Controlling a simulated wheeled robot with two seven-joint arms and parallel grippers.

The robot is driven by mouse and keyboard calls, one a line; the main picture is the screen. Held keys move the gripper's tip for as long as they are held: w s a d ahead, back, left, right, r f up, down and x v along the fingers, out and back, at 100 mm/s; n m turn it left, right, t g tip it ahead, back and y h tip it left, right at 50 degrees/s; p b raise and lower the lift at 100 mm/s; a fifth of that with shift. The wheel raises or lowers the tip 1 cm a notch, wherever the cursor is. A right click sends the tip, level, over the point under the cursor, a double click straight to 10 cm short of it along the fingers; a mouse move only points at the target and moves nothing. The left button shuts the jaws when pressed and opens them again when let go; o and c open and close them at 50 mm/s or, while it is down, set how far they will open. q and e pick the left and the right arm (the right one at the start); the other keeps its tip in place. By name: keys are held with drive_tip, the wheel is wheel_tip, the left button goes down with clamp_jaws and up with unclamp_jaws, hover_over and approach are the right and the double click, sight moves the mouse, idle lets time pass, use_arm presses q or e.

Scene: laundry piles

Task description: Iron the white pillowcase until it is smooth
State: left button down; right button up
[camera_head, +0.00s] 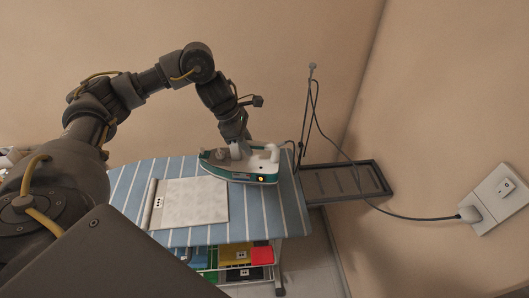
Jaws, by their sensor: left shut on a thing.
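The white pillowcase (190,204) lies flat on the blue striped ironing board (262,217). It shows faint mottled creases, and a raised strip with a small black-and-white marker runs along its left edge. The teal and white iron (250,171) is at the upper right of the pillowcase, by its far right corner; I cannot tell whether it touches the cloth. An orange light glows on its side. My left gripper (237,146) is shut on the iron, coming down from above; the fingertips are partly hidden. My right gripper is not in view.
A dark slatted tray (346,180) joins the board's right end, with a thin upright rod (309,105) beside it. A black cord runs to a plug in the wall socket (497,199). Coloured items (238,254) fill a shelf below. Walls stand behind and right.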

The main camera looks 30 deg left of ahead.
use_arm(q)
drive_tip(key=a+n, duration=0.1)
drive_tip(key=a, duration=0.2)
drive_tip(key=a+r+n+t, duration=0.1)
drive_tip(key=a, duration=0.1)
drive_tip(key=shift+n+p, duration=0.3)
drive_tip(key=shift+p, duration=0.05)
drive_tip(key=shift+f, duration=0.2)
drive_tip(key=shift+f+b, duration=2.05)
drive_tip(key=shift+f, duration=0.8)
drive_tip(key=shift+d, duration=0.1)
